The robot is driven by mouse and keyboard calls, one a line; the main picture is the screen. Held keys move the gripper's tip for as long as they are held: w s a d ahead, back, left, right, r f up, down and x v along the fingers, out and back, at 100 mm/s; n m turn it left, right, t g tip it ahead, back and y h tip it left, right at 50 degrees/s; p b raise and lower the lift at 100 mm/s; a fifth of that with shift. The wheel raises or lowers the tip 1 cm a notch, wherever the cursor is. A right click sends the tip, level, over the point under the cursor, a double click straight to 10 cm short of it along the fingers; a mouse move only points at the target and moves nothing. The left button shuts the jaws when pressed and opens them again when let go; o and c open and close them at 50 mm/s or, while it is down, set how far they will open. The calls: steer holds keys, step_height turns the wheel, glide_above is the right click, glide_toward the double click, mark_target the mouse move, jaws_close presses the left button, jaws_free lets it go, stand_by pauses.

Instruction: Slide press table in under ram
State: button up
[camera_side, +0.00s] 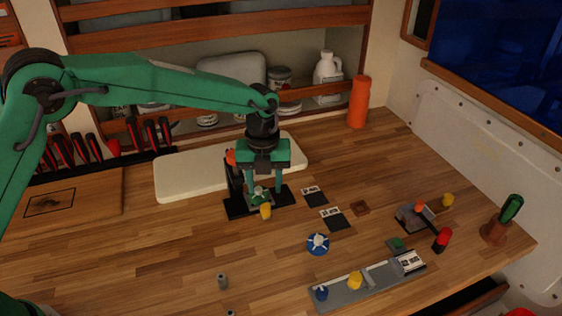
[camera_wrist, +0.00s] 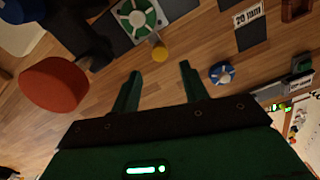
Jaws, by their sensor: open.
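The small press has a black base (camera_side: 238,208) and a dark column (camera_side: 235,178) with an orange top (camera_side: 231,157). Its press table, green and white with a round pattern (camera_wrist: 137,15), lies on the base at the top of the wrist view. I cannot make out the ram behind my gripper.
A cream board (camera_side: 180,178) lies behind the press. Labelled dark plates (camera_side: 332,219) and a blue-white knob (camera_side: 317,243) are to the right. A grey rail fixture (camera_side: 340,297) is at the front.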

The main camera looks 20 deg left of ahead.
mark_target(264, 207)
steer(key=shift+f, duration=3.45)
steer(key=c, duration=0.9)
steer(key=shift+s+a, duration=1.75)
steer(key=shift+a, duration=0.05)
steer(key=o, duration=0.9)
steer(key=shift+r, duration=0.1)
